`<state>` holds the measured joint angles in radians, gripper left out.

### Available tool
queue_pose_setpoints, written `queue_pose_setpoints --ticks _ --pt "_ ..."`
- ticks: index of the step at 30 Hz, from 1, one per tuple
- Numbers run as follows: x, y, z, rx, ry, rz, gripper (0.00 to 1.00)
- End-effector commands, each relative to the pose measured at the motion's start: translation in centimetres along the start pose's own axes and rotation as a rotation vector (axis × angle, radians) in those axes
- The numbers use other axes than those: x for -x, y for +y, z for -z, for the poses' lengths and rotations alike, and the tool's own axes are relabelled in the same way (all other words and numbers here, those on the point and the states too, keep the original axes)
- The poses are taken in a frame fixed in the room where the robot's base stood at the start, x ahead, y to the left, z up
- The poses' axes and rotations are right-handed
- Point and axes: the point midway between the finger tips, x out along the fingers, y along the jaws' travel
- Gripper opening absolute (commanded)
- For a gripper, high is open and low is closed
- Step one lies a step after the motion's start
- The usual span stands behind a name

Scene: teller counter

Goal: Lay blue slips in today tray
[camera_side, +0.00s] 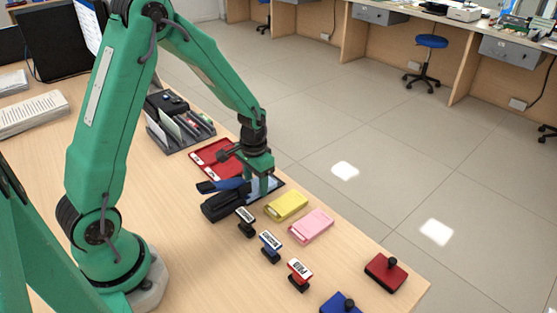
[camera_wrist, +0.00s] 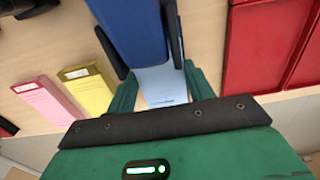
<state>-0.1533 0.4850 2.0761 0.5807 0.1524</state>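My gripper (camera_side: 262,188) reaches down at the far edge of the counter, beside a blue-and-black desk device (camera_side: 222,203). In the wrist view its green fingers (camera_wrist: 160,92) are spread apart, one on each side of a light blue slip (camera_wrist: 163,84). I cannot see a firm hold on the slip. The blue body of the device (camera_wrist: 130,28) hides the slip's far end. Red trays (camera_wrist: 255,48) lie to the right in the wrist view; a red tray (camera_side: 205,153) lies behind my gripper in the side view. I cannot read which tray is today's.
A yellow pad (camera_side: 287,205) and a pink pad (camera_side: 311,226) lie right of my gripper. Several stamps, including a PAID stamp (camera_side: 299,274), stand in front. A dark organizer (camera_side: 178,128) stands behind to the left.

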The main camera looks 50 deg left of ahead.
Motion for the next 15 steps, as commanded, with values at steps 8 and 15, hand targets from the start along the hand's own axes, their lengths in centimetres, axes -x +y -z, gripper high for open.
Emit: queue_pose_setpoints --ticks 8,15 --pt "0.0 0.0 0.3 0.0 0.0 0.0 0.28" --pt "0.0 0.0 1.4 0.0 0.0 0.0 0.28"
